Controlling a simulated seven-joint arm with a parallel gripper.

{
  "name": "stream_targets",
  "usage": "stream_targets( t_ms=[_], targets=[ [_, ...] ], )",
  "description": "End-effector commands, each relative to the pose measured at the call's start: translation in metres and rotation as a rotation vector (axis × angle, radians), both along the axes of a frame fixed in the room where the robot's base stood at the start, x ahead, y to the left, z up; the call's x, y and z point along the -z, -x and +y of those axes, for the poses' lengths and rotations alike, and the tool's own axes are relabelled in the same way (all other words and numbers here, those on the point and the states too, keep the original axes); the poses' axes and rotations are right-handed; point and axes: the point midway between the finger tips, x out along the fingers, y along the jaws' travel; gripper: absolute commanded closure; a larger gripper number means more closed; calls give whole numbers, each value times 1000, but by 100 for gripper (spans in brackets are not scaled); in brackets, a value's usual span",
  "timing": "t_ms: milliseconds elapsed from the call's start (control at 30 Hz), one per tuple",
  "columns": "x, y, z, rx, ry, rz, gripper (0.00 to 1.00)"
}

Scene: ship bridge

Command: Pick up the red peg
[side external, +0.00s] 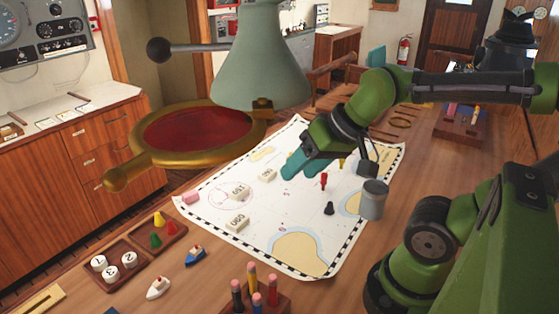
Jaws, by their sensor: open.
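A small red peg (323,181) stands on the white sea chart (262,228), right of the chart's middle. The exact gap between fingers and peg cannot be told. A black peg (329,208) stands just nearer than the red one. A yellow peg (341,162) is partly hidden by my arm.
A grey cup (373,200) stands close on the right. White numbered blocks (237,220) lie on the chart. A lamp (262,65) and a brass-rimmed red disc (195,134) hang in front. A pencil holder (256,303) and toy boats (195,255) are at the near side.

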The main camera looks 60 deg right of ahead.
Motion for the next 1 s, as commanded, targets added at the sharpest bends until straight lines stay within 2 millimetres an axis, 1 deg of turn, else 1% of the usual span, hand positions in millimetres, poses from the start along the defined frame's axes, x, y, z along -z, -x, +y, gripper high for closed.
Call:
stream_targets(
  t_ms=[67,167,200,267,300,367,400,467,500,567,600,700,800,900,1000],
  targets=[
    [7,-13,-21,76,-17,59,47],
    [17,-33,-59,324,-120,166,47],
    [21,-40,-79,471,-179,212,47],
    [29,-48,-108,709,-273,276,47],
    [33,-52,-125,862,-329,311,47],
    [41,-55,-151,1088,-409,351,47],
    [45,-56,-167,1238,-459,374,47],
    [52,-57,-189,1459,-530,396,47],
    [56,-56,-203,1605,-573,405,47],
    [62,-55,-222,1820,-636,408,47],
    [65,-54,-234,1957,-676,402,47],
    [68,-53,-255,2264,-769,368,47],
    [64,-54,-265,2488,-858,318,47],
    [60,-54,-266,2631,-930,279,47],
    [60,-54,-264,2713,-967,265,47]
  ],
)
